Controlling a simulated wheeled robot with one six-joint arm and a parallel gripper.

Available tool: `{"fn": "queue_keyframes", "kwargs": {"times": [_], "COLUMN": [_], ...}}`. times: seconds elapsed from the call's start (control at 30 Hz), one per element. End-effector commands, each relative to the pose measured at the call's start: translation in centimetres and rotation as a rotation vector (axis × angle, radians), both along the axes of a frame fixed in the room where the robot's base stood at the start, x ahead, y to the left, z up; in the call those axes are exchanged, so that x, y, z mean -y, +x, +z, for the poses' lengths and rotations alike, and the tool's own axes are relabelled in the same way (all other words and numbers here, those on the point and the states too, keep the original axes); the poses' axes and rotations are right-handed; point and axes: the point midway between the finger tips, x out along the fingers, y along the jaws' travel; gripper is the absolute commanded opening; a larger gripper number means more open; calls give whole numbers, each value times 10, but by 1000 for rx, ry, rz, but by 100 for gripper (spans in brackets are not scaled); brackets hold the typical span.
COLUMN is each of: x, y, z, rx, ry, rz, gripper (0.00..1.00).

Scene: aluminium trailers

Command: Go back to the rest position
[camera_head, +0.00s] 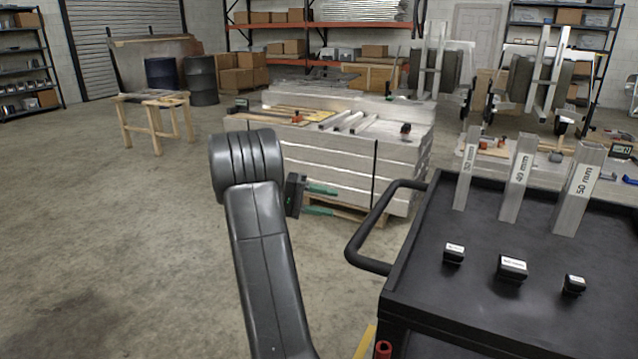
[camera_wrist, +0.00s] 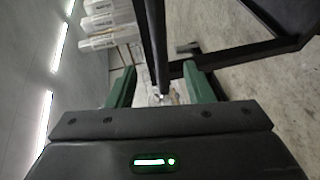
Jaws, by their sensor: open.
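My gripper (camera_head: 321,200) shows in the camera_head view beyond my raised dark arm, with its two green fingers pointing right. The fingers are apart with nothing between them. In the camera_wrist view my gripper (camera_wrist: 160,90) also shows open, one green finger on each side. A dark bar of something passes behind the fingers there, and I cannot tell what it belongs to. In the camera_head view my gripper is left of the black cart (camera_head: 470,300) and its handle (camera_head: 372,232), apart from them.
On the cart stand three upright aluminium tubes (camera_head: 517,180), with several small labelled black blocks (camera_head: 512,268) in front. A strapped stack of aluminium (camera_head: 330,165) lies on a pallet behind my gripper. A wooden trestle (camera_head: 155,122) stands back left. The floor at left is clear.

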Motion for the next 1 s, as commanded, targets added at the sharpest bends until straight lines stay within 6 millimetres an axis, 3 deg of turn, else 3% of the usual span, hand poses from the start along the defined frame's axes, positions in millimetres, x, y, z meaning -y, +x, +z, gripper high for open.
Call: {"fn": "queue_keyframes", "kwargs": {"times": [0.6,0.8,1.0], "x": [108,129,134], "y": [-12,-14,-15], "z": [-21,-24,-24], "rx": [0,-1,-1], "ry": [0,1,-1], "rz": [-6,-6,-5], "gripper": [47,47,47]}}
